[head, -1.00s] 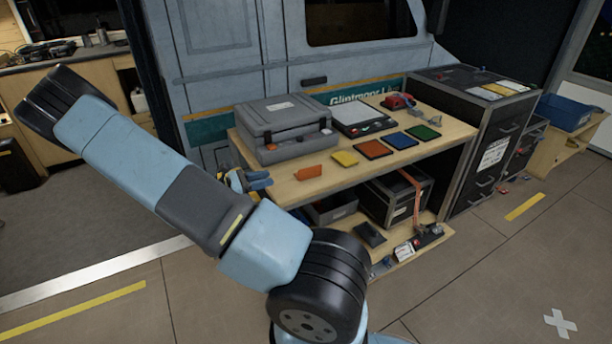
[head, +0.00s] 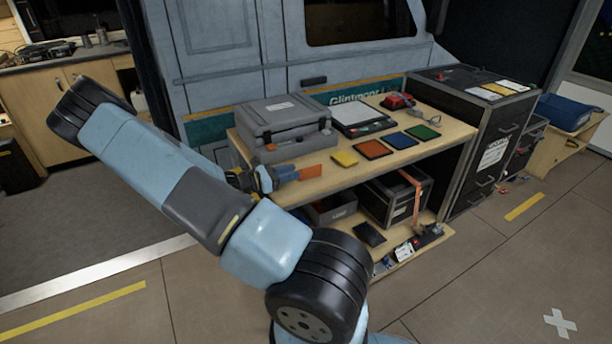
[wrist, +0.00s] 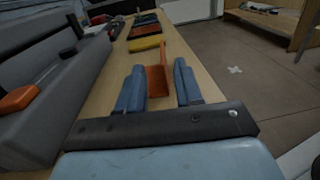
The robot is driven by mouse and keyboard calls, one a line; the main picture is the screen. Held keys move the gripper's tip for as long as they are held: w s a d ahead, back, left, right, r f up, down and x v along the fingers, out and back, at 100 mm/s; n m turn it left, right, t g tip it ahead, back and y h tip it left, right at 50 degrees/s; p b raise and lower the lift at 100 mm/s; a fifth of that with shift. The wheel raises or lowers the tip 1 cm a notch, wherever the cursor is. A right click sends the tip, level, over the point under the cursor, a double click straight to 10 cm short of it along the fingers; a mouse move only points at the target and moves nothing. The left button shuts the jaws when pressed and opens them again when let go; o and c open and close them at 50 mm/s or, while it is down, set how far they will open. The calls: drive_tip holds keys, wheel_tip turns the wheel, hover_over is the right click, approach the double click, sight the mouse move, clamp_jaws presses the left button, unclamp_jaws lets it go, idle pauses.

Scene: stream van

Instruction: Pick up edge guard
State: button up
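The orange edge guard (head: 311,172) lies on the wooden worktop near its front left edge. It also shows in the wrist view (wrist: 157,80), standing between the two blue fingers. My gripper (head: 286,173) is at the left end of the edge guard, low over the worktop, and hides part of it in the head view. In the wrist view my gripper (wrist: 159,85) is open. The left finger is close to the edge guard; I cannot tell whether they touch. A clear gap shows on the right finger's side.
A grey case (head: 284,131) stands just behind my gripper. A yellow pad (head: 344,158), a rust-coloured pad (head: 373,149), a blue pad (head: 398,140) and a green pad (head: 423,132) lie to the right. A black case (head: 394,201) sits on the shelf below. Open floor lies in front.

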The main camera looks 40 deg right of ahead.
sight(302, 179)
drive_tip(key=x, duration=0.4)
drive_tip(key=shift+s+d, duration=0.1)
drive_tip(key=shift+d, duration=0.1)
drive_tip(key=shift+c, duration=0.2)
clamp_jaws()
